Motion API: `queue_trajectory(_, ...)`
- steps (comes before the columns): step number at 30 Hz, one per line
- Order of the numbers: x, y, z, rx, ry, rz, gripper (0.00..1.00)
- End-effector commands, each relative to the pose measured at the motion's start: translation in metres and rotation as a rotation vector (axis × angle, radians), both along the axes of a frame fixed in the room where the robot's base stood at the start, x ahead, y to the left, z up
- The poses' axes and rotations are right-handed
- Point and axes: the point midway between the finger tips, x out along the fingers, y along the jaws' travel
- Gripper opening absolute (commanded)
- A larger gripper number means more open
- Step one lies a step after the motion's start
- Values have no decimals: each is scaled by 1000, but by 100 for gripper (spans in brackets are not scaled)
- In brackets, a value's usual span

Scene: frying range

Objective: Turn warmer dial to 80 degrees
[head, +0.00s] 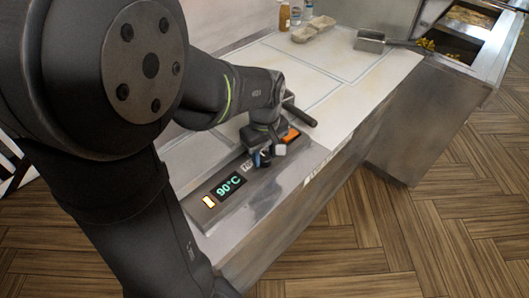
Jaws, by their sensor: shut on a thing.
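The warmer's control panel (225,208) is a grey metal strip at the near end of the counter. Its display (230,186) reads 90°C in green digits. My gripper (265,156) is over the panel just beyond the display, pointing down, and is shut on the warmer dial. The dial is mostly hidden by the gripper and its fingers, so its pointer cannot be read.
A lit orange-yellow switch (209,201) is left of the display, and an orange part (291,135) is beyond the gripper. The white counter top (345,100) is largely clear. A metal scoop (370,41), pale cartons (305,32) and bottles (284,15) stand at the back.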

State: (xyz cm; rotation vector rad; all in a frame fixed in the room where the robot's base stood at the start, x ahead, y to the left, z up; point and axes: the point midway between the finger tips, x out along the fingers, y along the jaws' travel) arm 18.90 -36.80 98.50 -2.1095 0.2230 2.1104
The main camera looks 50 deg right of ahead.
Motion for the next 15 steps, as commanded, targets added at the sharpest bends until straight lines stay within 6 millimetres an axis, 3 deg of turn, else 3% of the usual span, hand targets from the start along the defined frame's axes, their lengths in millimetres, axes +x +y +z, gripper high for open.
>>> queue_trajectory(15,1,-1,1,-2,-2,37,14)
